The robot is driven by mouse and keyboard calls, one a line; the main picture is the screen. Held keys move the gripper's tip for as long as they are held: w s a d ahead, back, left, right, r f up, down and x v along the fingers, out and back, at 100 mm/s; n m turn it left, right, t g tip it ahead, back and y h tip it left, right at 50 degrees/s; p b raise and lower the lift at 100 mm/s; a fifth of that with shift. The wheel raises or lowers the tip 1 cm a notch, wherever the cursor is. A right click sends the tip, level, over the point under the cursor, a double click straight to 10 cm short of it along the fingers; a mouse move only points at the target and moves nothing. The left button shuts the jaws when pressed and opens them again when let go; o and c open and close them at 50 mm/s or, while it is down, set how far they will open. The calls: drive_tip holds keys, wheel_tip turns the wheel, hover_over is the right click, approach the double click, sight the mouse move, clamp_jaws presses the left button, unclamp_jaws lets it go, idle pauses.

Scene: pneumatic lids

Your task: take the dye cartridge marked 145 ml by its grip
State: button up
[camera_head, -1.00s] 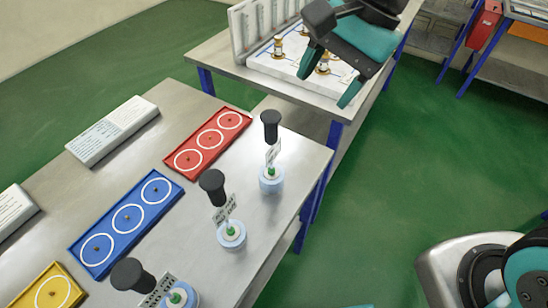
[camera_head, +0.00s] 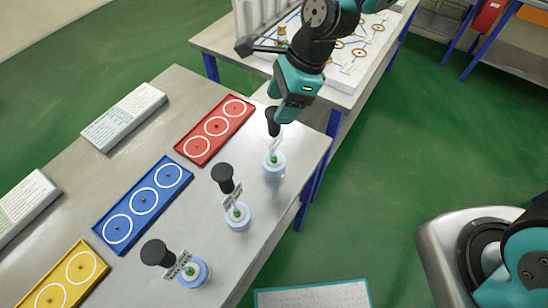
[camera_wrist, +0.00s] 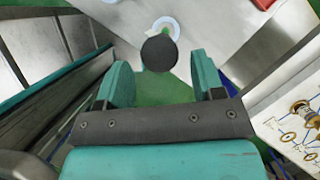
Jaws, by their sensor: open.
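Three dye cartridges stand upright on the grey table, each with a black knob grip, a white tag and a pale blue base. They are the far cartridge (camera_head: 274,165), the middle cartridge (camera_head: 237,216) and the near cartridge (camera_head: 193,272). The tag print is too small to read, so I cannot tell which is marked 145 ml. My gripper (camera_head: 285,114) is open just above the far cartridge's black grip (camera_head: 272,122). In the wrist view that round grip (camera_wrist: 160,53) appears between my spread fingers; I cannot tell whether they touch it.
A red tray (camera_head: 196,146), a blue tray (camera_head: 120,230) and a yellow tray (camera_head: 50,299) with white circles lie left of the cartridges. White label blocks (camera_head: 125,116) stand along the far-left side. A second table with a white diagram board (camera_head: 345,80) stands behind.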

sight(271, 122)
drive_tip(key=shift+p+x, duration=1.2)
drive_tip(key=shift+x, duration=1.8)
drive_tip(key=c, duration=0.9)
drive_tip(key=shift+r, duration=0.1)
wheel_tip(271, 122, up, 20)
drive_tip(key=b, duration=0.3)
